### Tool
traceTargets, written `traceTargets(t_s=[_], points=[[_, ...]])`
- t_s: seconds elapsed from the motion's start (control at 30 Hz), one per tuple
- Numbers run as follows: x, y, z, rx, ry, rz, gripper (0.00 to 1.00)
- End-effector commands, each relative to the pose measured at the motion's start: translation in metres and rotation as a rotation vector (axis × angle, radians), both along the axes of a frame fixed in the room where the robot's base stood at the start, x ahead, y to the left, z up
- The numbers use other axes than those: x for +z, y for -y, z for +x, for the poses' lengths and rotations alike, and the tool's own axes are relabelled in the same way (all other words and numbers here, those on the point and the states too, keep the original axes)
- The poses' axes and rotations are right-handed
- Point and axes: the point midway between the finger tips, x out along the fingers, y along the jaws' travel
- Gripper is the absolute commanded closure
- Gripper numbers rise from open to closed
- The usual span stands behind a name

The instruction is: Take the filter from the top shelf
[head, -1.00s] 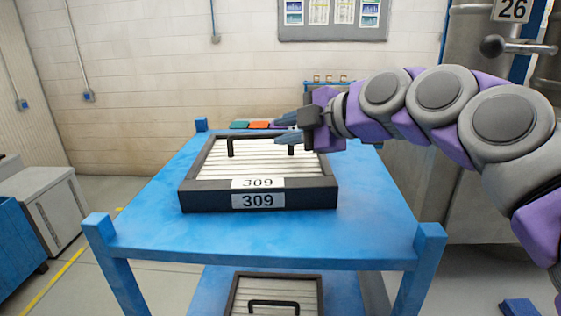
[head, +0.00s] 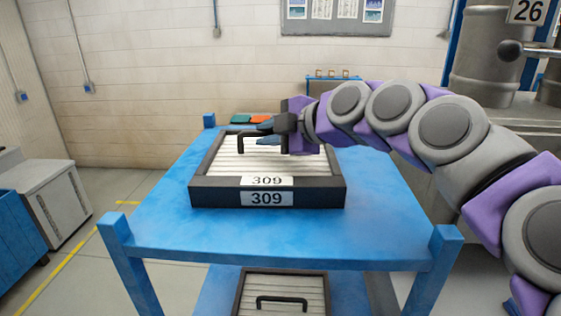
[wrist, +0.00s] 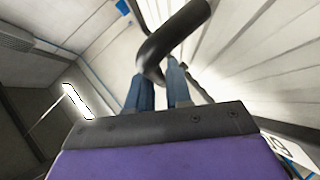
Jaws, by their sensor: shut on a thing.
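The filter (head: 268,168) is a flat black-framed panel with white pleats, labelled 309. It lies flat on the blue top shelf (head: 280,232). A black handle (head: 243,144) stands up from its top; its right part is hidden behind my gripper. My gripper (head: 265,134) reaches in from the right over the filter, its blue fingers shut on the handle. In the wrist view, the dark handle (wrist: 172,42) runs across the tips of the blue fingers (wrist: 160,85), and the pleats show at the right.
A second framed filter with a handle (head: 282,303) lies on the lower shelf. Corner posts (head: 115,235) rise at the shelf's corners. Small green and orange items (head: 250,119) are at the back of the rack. A grey cabinet (head: 45,200) stands left; metal equipment (head: 490,65) stands right.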

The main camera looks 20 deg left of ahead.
Motion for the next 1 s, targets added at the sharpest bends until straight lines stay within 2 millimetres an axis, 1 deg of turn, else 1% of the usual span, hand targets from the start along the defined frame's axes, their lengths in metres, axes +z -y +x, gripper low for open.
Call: traceTargets(t_s=[0.03,0.2,0.47,1.0], points=[[-0.006,-0.002,-0.001,0.008,-0.009,-0.011,1.0],[-0.006,0.013,0.0,0.009,-0.013,-0.004,1.0],[-0.008,0.025,0.0,0.011,-0.018,-0.004,1.0],[-0.01,0.015,0.004,0.008,-0.018,-0.01,1.0]])
